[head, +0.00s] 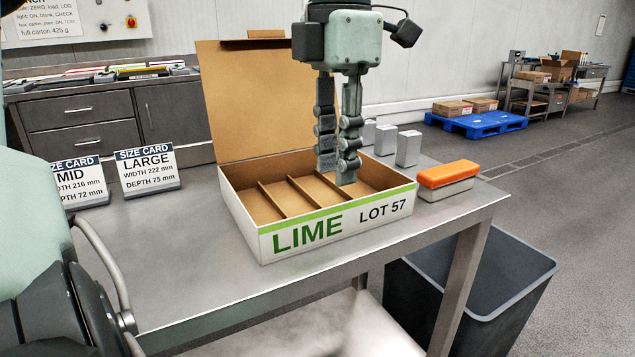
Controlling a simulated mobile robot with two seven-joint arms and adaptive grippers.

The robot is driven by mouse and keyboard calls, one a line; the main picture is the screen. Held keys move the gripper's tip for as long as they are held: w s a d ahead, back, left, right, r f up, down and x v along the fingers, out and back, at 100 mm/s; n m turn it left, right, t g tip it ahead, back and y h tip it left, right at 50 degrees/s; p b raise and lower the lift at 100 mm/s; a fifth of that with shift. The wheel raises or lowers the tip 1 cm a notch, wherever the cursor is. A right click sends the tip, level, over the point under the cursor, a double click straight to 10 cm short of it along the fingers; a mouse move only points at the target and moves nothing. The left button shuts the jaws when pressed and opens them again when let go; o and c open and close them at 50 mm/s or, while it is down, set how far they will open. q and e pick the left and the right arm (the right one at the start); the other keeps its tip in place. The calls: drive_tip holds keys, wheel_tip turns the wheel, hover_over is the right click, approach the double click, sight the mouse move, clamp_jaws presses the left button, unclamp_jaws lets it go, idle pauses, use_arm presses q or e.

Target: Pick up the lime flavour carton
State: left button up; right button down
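The lime carton (385,212) stands on the steel table with its lid (250,105) raised at the back. Its white front reads LIME and LOT 57 under a green stripe. Thin cardboard dividers split the inside, and I see nothing packed in the compartments. My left gripper (337,175) points straight down into the carton, right of the middle. Its two fingers are apart by a narrow gap, one nearer to me, with nothing seen between them. The fingertips are inside the carton; whether they touch its floor or a divider is unclear. My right gripper is not in view.
Right of the carton lies a box with an orange top (448,174); small grey blocks (408,148) stand behind. MID (80,182) and LARGE (148,170) size cards stand at left. A dark bin (520,283) is below the table's right edge. The front-left tabletop is clear.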

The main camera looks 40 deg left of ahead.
sight(331, 209)
use_arm(q)
drive_tip(key=shift+w+a, duration=0.15)
drive_tip(key=shift+w, duration=0.05)
drive_tip(key=shift+f, duration=0.3)
drive_tip(key=f, duration=0.7)
drive_tip(key=shift+s+a, duration=0.1)
drive_tip(key=shift+s, duration=0.1)
drive_tip(key=shift+c, duration=0.2)
clamp_jaws()
